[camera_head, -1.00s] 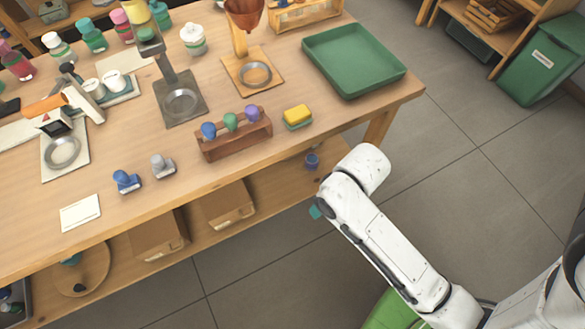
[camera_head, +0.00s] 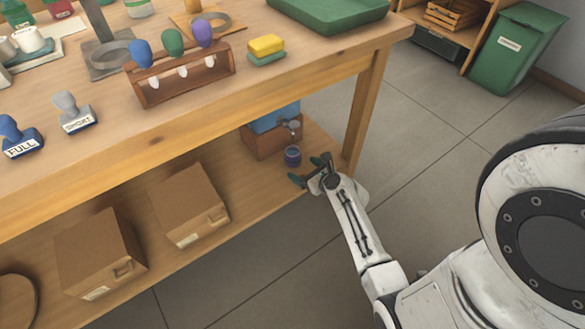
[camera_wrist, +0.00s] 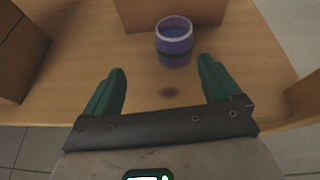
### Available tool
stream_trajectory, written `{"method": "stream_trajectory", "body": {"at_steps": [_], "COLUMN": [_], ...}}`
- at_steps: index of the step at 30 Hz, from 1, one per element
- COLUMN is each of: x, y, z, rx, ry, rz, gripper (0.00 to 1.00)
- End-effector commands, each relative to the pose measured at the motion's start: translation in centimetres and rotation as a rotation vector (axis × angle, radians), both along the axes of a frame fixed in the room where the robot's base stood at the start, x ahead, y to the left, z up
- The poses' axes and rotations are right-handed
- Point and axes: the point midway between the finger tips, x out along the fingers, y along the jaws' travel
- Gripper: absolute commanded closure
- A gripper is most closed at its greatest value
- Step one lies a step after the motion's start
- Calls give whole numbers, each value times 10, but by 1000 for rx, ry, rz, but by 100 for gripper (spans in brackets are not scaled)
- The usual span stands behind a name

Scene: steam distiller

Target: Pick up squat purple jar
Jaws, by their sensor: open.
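The squat purple jar (camera_head: 292,155) stands upright on the lower shelf (camera_head: 180,255) of the workbench, near its right end. It has a dark band around its middle and shows blue inside its open top. In the wrist view the jar (camera_wrist: 174,42) is just beyond my gripper (camera_wrist: 162,85), roughly in line with the space between the two green fingertips. My gripper (camera_head: 308,170) is open and empty, at the shelf's front edge, apart from the jar.
A brown box (camera_head: 268,138) with a blue thing (camera_head: 274,117) on it stands right behind the jar. Cardboard boxes (camera_head: 190,205) are to the left on the shelf. A table leg (camera_head: 364,110) is close on the right. The tabletop overhangs the shelf.

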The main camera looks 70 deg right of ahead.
Motion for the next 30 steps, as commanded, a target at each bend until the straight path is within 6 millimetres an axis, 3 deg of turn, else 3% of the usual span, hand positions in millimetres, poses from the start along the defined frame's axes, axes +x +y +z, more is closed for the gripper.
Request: {"method": "stream_trajectory", "body": {"at_steps": [4,12,30], "x": [0,31,74], "y": [-15,-34,-66], "z": [-12,-27,-48], "rx": [46,48,47], "ry": [-47,-50,-47], "rz": [-69,-70,-67], "gripper": [9,9,9]}}
